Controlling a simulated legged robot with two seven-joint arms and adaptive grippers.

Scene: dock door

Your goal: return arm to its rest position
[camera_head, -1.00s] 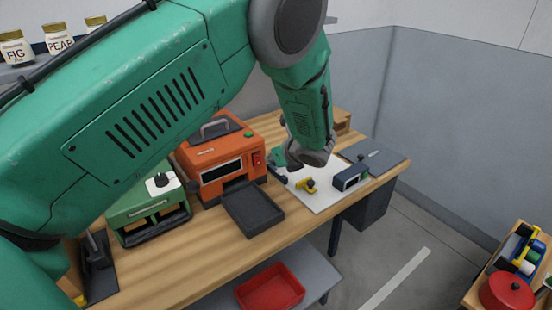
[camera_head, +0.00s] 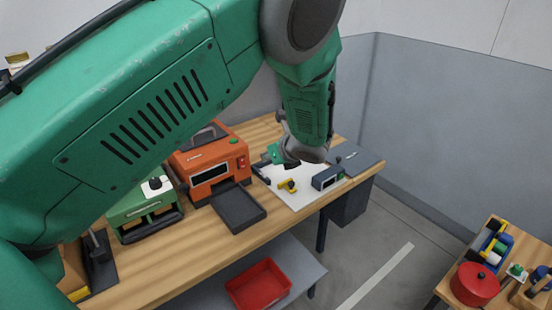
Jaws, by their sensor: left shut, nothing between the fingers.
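My green left arm (camera_head: 140,120) comes in from the left and crosses the upper part of the view. It bends down at a dark grey joint. My left gripper (camera_head: 281,160) is at its lower end, small and partly hidden by the wrist. It is shut and empty, over the back edge of a white board on the wooden bench. A yellow part (camera_head: 288,185) and a dark boxy device (camera_head: 327,178) lie on the board, apart from the gripper. My right gripper is out of view.
An orange machine (camera_head: 207,155) with a dark tray (camera_head: 238,208) and a green machine (camera_head: 146,213) stand on the bench (camera_head: 195,262). A red bin (camera_head: 258,285) sits on the lower shelf. At right, a second table holds a red pot (camera_head: 475,284). Open floor lies between.

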